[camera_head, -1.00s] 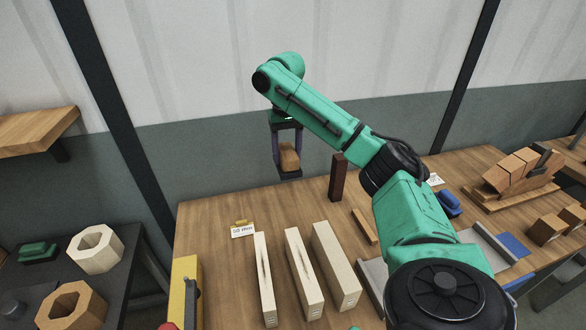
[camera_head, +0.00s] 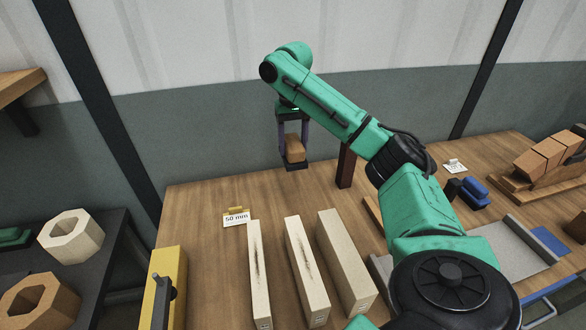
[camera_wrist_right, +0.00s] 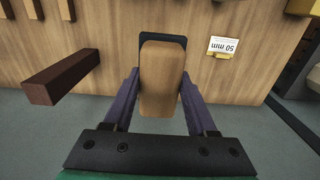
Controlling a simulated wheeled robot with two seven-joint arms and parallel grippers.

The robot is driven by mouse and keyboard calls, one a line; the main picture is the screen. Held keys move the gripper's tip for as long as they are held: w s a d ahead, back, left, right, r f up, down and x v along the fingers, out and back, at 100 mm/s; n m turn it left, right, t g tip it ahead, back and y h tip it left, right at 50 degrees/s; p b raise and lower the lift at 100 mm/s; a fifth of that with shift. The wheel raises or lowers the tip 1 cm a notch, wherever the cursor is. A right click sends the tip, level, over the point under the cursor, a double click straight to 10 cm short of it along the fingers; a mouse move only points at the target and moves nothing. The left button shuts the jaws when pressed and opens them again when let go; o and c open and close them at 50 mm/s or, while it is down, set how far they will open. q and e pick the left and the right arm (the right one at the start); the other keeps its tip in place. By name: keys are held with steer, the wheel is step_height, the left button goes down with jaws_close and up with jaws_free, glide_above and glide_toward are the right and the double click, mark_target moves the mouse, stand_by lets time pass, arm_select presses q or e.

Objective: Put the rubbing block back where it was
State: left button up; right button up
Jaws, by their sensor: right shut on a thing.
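The rubbing block (camera_head: 295,148) is a tan wooden block with a dark pad on its lower face. My right gripper (camera_head: 293,146) is shut on it, with one finger at each side, near the far edge of the workbench (camera_head: 200,200). In the right wrist view the block (camera_wrist_right: 160,80) sits between the two purple fingers of the gripper (camera_wrist_right: 160,92), its dark pad showing at the far end. The pad appears to be above the bench top; the exact gap cannot be told. My left gripper is out of view.
A dark reddish-brown post (camera_head: 345,166) stands just right of the block. A "50 mm" card (camera_head: 236,219) lies to the left. Several pale wooden bars (camera_head: 345,262) lie in front.

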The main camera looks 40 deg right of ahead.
step_height(320, 180, down, 20)
steer(key=shift+r, duration=0.25)
steer(key=o, duration=1.3)
steer(key=shift+s+a, duration=0.1)
step_height(320, 180, up, 12)
steer(key=shift+r, duration=0.1)
